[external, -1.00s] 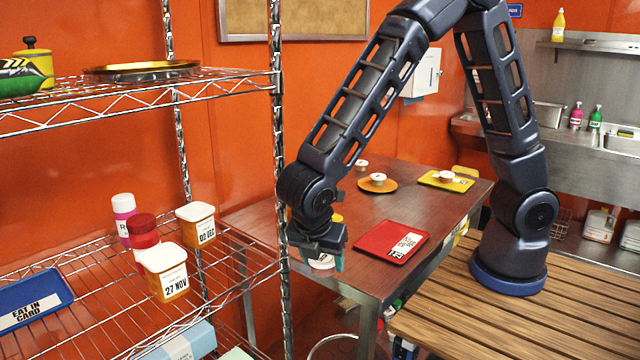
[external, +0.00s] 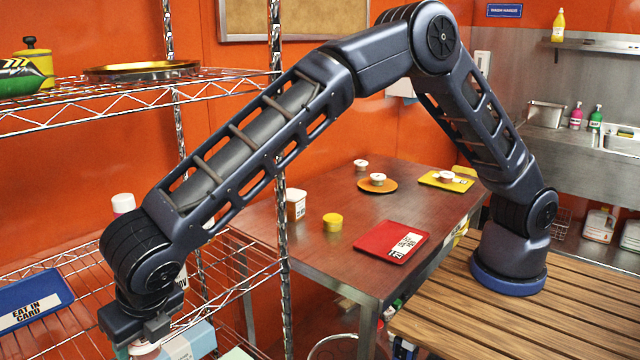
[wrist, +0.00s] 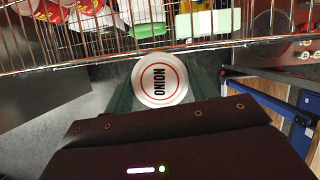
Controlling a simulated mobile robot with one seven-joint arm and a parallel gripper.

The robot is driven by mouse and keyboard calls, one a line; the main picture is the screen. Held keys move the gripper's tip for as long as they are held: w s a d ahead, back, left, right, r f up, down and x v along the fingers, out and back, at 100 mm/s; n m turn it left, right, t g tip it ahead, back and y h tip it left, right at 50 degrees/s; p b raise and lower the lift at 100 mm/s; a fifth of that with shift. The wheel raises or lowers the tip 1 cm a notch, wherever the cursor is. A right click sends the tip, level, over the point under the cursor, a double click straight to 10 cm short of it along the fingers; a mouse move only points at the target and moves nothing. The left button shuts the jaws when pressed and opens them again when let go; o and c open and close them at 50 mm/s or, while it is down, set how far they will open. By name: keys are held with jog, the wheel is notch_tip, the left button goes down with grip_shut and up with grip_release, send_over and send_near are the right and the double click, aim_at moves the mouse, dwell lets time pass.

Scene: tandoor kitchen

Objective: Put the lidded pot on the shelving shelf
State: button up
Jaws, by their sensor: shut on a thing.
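My gripper (external: 150,335) is shut on a lidded pot. In the wrist view the pot's round white lid (wrist: 160,79) has a red ring and the word ONION, and sits between my green fingers. In the external view only a little of the pot (external: 145,349) shows below my gripper. The wire shelving (external: 277,150) stands at the left. In the wrist view, its front edge (wrist: 100,57) runs just beyond the pot, which appears over the floor outside that edge.
A tray (external: 143,72) is on the upper shelf. The table holds a red tray (external: 391,242), yellow pot (external: 333,222) and white tub (external: 296,204).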

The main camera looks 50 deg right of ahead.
jog(key=a+n, duration=0.1)
jog(key=w+a, duration=0.1)
jog(key=a, duration=0.1)
jog(key=w+a+n+y, duration=0.1)
jog(key=shift+w+a+r+n, duration=0.15)
jog(key=shift+a+r+n, duration=0.1)
jog(key=shift+r+n, duration=0.05)
notch_tip(320, 180, up, 2)
jog(key=n+y, duration=0.1)
jog(key=n, duration=0.2)
send_over(86, 330)
jog(key=s, duration=0.2)
jog(key=shift+w+d+g, duration=0.15)
jog(key=shift+d+g, duration=0.2)
jog(key=shift+g, duration=0.05)
jog(key=shift+w+f, duration=0.2)
jog(key=shift+f, duration=1.25)
jog(key=shift+f, duration=0.1)
jog(key=o, duration=1)
